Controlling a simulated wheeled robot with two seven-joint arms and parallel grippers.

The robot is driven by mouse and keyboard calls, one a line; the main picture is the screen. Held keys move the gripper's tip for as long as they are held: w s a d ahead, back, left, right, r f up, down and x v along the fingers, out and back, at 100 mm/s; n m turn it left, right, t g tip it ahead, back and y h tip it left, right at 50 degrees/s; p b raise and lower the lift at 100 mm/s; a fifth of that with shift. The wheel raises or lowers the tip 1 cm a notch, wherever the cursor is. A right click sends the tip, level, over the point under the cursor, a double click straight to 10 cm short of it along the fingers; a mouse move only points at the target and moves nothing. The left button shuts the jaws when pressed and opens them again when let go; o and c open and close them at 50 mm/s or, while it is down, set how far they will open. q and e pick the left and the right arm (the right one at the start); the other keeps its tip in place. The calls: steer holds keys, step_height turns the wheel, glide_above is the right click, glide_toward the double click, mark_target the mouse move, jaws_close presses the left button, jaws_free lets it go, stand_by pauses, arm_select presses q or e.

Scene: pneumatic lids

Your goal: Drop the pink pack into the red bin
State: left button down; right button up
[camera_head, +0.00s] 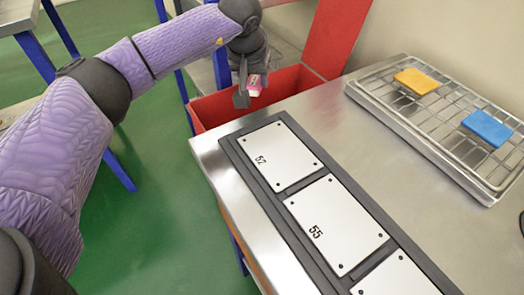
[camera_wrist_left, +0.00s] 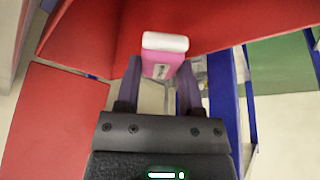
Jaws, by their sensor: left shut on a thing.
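The pink pack (camera_head: 255,84) has a white end and is held between the fingers of my left gripper (camera_head: 248,90) in the head view. The left wrist view shows the pink pack (camera_wrist_left: 161,62) gripped between both fingertips of my left gripper (camera_wrist_left: 160,75). The red bin (camera_head: 205,110) stands beyond the far left end of the steel table, with its red lid (camera_head: 337,35) raised. In the head view the pack is in front of the bin's opening. Its height over the rim is hard to tell. My right gripper is not in view.
The steel table (camera_head: 215,165) carries a dark frame with numbered white plates (camera_head: 283,156). A wire rack (camera_head: 435,130) at right holds an orange block (camera_head: 416,81) and a blue block (camera_head: 487,128). Blue table legs stand at left on the green floor.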

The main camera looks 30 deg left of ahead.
arm_select(q)
steer(key=shift+f, duration=0.8)
steer(key=shift+r, duration=0.2)
steer(key=shift+c, duration=0.7)
jaws_free()
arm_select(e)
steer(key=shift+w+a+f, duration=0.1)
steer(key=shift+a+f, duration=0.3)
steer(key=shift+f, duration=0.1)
arm_select(q)
steer(key=shift+r, duration=0.1)
steer(key=p+v, duration=0.5)
steer(key=v, duration=0.4)
steer(key=shift+s+r, duration=0.15)
steer(key=shift+r, duration=0.2)
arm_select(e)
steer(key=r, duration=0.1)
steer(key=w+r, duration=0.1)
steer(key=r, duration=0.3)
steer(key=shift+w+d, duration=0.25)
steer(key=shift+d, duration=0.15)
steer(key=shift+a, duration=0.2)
